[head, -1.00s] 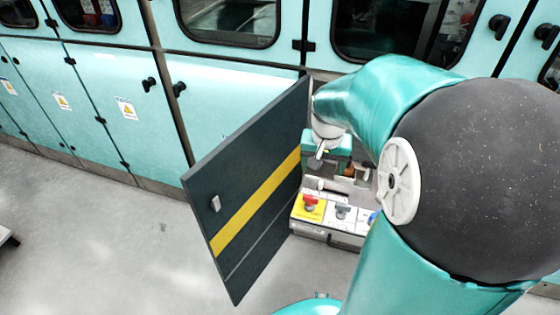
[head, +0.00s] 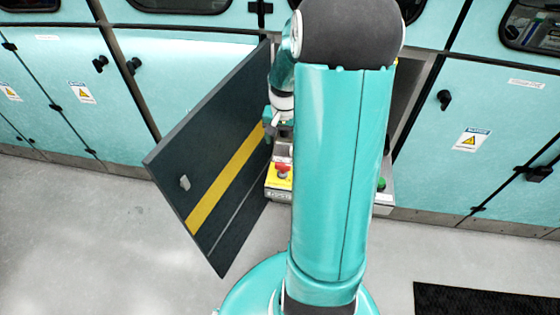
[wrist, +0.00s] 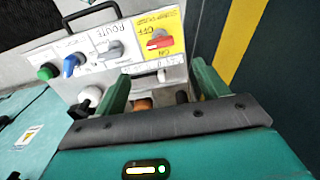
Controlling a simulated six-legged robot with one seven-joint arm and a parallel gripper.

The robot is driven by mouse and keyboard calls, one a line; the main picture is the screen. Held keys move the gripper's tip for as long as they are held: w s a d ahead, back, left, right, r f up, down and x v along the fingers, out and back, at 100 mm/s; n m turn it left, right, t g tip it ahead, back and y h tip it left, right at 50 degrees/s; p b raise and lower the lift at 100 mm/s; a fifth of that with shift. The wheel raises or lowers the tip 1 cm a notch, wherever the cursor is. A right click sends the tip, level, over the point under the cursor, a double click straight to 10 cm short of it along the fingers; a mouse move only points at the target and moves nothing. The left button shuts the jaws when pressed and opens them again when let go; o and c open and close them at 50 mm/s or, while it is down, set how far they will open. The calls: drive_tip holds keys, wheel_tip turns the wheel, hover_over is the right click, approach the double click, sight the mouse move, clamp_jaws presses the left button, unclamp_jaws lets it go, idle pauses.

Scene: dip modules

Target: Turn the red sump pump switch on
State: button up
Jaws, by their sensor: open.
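In the head view my arm hides most of the panel and part of the gripper.
A grey knob (wrist: 112,48), a blue knob (wrist: 73,65) and a green knob (wrist: 47,72) share the panel. A dark door (head: 215,165) with a yellow stripe stands open close left of the panel. Teal cabinets line the back. The floor at left is clear.

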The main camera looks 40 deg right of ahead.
sight(283, 164)
wheel_tip(283, 164, down, 12)
drive_tip(key=shift+a+r, duration=0.1)
drive_tip(key=shift+r, duration=0.05)
drive_tip(key=shift+c, duration=0.4)
drive_tip(key=c, duration=0.9)
